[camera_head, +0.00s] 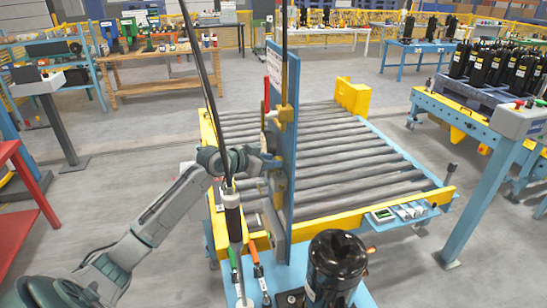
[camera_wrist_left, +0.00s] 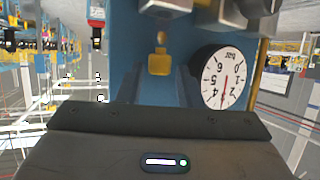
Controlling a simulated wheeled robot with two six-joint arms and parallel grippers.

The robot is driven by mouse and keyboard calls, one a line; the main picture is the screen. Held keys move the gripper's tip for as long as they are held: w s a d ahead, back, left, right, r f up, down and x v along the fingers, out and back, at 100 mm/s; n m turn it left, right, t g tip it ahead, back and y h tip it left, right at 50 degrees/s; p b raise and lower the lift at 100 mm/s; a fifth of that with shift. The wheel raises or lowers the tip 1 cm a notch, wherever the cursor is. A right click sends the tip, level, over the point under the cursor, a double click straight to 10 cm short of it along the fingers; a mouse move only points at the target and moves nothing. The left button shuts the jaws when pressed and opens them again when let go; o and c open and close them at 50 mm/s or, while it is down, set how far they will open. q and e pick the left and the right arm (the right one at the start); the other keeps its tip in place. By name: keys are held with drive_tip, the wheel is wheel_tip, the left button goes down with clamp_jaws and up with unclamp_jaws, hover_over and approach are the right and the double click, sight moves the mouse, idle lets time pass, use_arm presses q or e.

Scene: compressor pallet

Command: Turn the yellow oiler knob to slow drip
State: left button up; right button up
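The yellow knob (camera_wrist_left: 159,62) shows in the left wrist view, on a blue upright panel straight ahead of my gripper. I take it to be the oiler knob; no label on it is readable. In the head view my left gripper (camera_head: 268,162) is at the left side of the blue panel (camera_head: 290,130). In the left wrist view the knob stands clear beyond the dark gripper body, with nothing closed on it. The fingers look apart, though their tips are hard to make out. My right gripper is not in view.
A round white gauge (camera_wrist_left: 222,77) is right of the knob in the wrist view. In the head view a roller conveyor (camera_head: 350,160) lies behind the panel, and a black cylinder (camera_head: 337,262) stands at front right. A dark hose (camera_head: 203,75) hangs close to my arm.

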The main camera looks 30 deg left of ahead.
use_arm(q)
drive_tip(key=shift+x, duration=0.8)
clamp_jaws()
drive_tip(key=c, duration=0.7)
unclamp_jaws()
drive_tip(key=shift+a+f+b, duration=0.1)
drive_tip(key=shift+f+b, duration=0.1)
drive_tip(key=shift+b, duration=0.2)
drive_tip(key=c, duration=0.7)
unclamp_jaws()
drive_tip(key=m+g+h+b, duration=0.1)
drive_tip(key=b, duration=0.2)
drive_tip(key=m+h+b, duration=0.2)
drive_tip(key=m+g+h+b, duration=0.1)
drive_tip(key=h+b, duration=0.1)
drive_tip(key=b, duration=0.1)
drive_tip(key=shift+w+a+m+g+b, duration=0.25)
drive_tip(key=shift+a+m+g+b, duration=0.05)
drive_tip(key=shift+a+m+b, duration=0.1)
drive_tip(key=c, duration=0.7)
unclamp_jaws()
drive_tip(key=shift+w+r+m+g+h+b, duration=0.15)
drive_tip(key=shift+m+g+h+b, duration=0.9)
drive_tip(key=shift+m+g, duration=0.2)
drive_tip(key=c, duration=0.7)
unclamp_jaws()
drive_tip(key=c, duration=0.7)
unclamp_jaws()
